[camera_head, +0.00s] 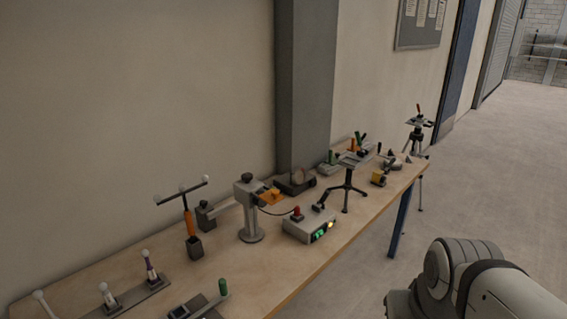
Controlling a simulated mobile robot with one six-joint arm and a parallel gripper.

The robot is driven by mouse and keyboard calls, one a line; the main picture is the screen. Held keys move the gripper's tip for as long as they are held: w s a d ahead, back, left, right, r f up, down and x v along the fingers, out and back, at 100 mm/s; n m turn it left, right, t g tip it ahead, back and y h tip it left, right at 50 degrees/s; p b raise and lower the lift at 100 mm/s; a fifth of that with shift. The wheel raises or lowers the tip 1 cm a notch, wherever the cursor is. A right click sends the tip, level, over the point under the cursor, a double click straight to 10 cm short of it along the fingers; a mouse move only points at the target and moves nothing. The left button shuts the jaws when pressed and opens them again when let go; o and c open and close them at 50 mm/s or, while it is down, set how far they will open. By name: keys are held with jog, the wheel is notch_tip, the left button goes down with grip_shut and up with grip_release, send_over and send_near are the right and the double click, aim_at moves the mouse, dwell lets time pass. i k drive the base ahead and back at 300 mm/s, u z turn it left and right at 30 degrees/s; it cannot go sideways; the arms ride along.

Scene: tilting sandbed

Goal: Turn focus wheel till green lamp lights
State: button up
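A grey box (308,226) stands on the bench near its front edge. A red knob or button (297,213) is on its top. Its front face shows small green lit marks (319,235) and a yellow lit spot (331,225); whether the green is a lamp or a display is too small to tell. I cannot tell which part is the focus wheel. My arm shows at lower right; my gripper is out of view.
The wooden bench (270,268) runs along the wall. Left of the post stand a T-shaped tool holder (190,225) and several white-tipped rods. Open floor (480,190) lies to the right.

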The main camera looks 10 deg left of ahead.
aim_at(247, 176)
jog(key=u, duration=0.05)
jog(key=i, duration=1.05)
jog(key=u, duration=0.65)
